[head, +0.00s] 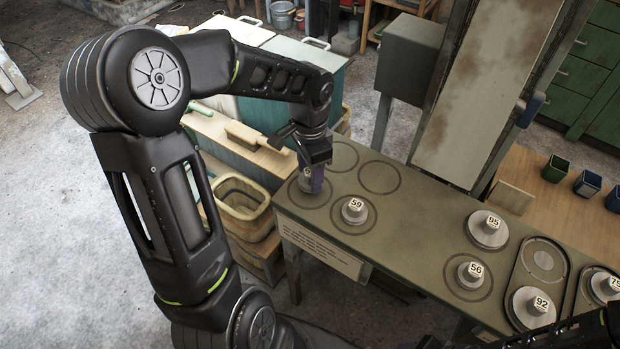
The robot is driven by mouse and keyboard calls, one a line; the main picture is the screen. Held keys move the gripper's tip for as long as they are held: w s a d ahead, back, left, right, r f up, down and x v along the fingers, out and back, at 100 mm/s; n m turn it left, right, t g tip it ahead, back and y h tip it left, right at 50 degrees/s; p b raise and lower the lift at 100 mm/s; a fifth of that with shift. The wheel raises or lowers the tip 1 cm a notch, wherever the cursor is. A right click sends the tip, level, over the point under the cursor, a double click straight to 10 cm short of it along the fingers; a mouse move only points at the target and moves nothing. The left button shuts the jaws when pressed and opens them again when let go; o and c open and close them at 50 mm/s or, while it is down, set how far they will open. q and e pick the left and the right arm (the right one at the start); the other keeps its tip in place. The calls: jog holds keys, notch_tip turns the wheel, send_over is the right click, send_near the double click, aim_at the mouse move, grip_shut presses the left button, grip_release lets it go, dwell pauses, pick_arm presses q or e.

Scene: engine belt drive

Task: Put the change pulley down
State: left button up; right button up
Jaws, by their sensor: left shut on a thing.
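My left gripper (313,174) reaches down over the ringed spot at the left end of the green bench (415,228). It is shut on the change pulley (306,185), whose grey top shows beside the fingers. The fingers hide most of this pulley, and I cannot tell whether it touches the bench. Other numbered pulleys stand on the bench: 59 (354,212) in the ring just right of my gripper, 56 (470,274), 95 (487,230), 92 (531,306) and one at the right edge (606,286). My right gripper does not show clearly.
Two empty rings (379,177) lie behind the gripper on the bench. A wooden tub (242,208) stands left of the bench. A tall rusty panel (478,100) rises behind it. Small bins (587,183) stand on a wooden table at right. Dark parts of mine show at lower right.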

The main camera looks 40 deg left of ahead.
pick_arm(q)
jog(key=shift+f, duration=1.25)
jog(key=shift+f, duration=0.1)
jog(key=shift+f, duration=0.15)
jog(key=o, duration=1.4)
notch_tip(320, 180, up, 12)
jog(key=shift+r, duration=0.25)
